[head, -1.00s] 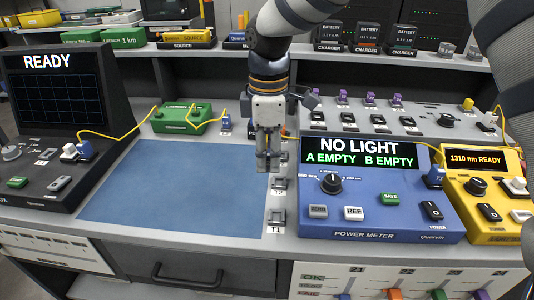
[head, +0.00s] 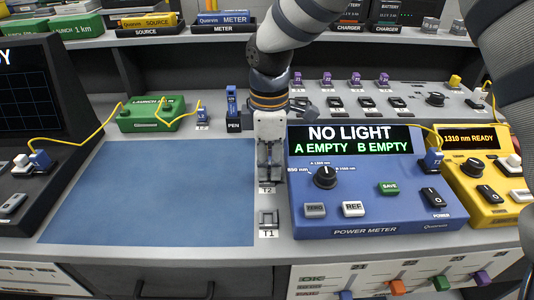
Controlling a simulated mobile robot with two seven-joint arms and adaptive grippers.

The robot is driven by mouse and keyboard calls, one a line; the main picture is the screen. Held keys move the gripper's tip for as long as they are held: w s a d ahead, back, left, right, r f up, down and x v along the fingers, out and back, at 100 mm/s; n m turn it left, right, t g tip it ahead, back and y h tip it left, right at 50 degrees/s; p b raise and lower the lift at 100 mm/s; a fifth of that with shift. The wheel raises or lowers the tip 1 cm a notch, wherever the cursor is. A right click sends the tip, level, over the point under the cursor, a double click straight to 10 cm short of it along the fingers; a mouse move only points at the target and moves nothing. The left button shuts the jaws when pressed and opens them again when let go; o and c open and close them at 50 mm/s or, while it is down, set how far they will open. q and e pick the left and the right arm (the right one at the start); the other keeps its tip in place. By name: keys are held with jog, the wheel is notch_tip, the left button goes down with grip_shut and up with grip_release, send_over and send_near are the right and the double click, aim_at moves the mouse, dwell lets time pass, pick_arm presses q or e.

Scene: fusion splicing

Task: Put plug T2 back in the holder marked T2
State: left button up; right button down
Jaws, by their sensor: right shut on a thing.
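My right gripper (head: 270,178) points down over the holder marked T2, and its fingers hide most of that holder. The "T2" label (head: 267,190) shows just in front of the fingertips. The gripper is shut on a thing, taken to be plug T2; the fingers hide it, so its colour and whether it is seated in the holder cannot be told. In front of it, the holder marked T1 (head: 268,219) stands empty. My left gripper is not in view.
The blue power meter (head: 378,205) stands close on the right, reading "NO LIGHT", with a blue plug (head: 433,160) at its right side. A blue mat (head: 150,195) lies clear on the left. Behind it are a green launch box (head: 150,114) and another blue plug (head: 201,113).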

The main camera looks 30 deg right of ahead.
jog(key=shift+r, duration=0.1)
dwell(0.5)
dwell(0.6)
jog(key=shift+p, duration=0.35)
jog(key=shift+f, duration=0.65)
jog(key=c, duration=1.3)
grip_release()
